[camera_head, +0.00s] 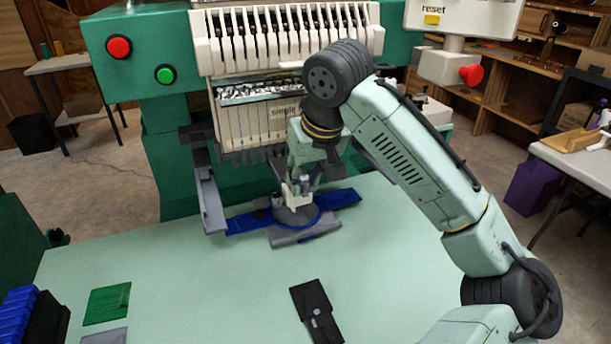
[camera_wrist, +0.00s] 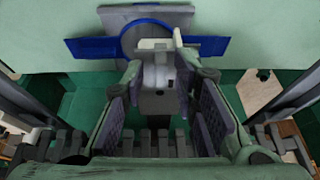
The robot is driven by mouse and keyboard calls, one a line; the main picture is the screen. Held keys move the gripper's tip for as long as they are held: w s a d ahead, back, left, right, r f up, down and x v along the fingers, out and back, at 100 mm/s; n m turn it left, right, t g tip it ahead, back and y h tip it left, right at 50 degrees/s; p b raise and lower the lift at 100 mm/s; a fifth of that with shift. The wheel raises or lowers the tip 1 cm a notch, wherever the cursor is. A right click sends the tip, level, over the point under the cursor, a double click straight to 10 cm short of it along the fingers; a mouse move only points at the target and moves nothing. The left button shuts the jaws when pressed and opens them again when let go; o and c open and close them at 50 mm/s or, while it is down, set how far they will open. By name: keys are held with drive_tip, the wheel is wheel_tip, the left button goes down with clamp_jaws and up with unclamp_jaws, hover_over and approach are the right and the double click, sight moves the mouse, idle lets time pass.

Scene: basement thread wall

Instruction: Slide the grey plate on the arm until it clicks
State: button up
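A grey plate (camera_head: 305,236) with a round grey disc, a blue ring and blue side bars lies at the rear of the pale green table. It also shows at the top of the wrist view (camera_wrist: 113,18). A whitish upright piece (camera_wrist: 155,70) stands on the disc. My gripper (camera_head: 297,190) points down over the disc; in the wrist view my gripper's fingers (camera_wrist: 160,84) lie on both sides of the whitish piece. I cannot tell whether they touch it. A grey machine arm (camera_head: 210,200) is left of the plate, its end near the left blue bar.
The embroidery machine's needle head (camera_head: 285,120) hangs close behind my gripper. A black device (camera_head: 318,310) lies at the table's front, a green square (camera_head: 107,303) and blue bins (camera_head: 18,312) at front left. The table's middle is clear.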

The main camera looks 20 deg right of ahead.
drive_tip(key=shift+o, duration=0.3)
drive_tip(key=v, duration=1.2)
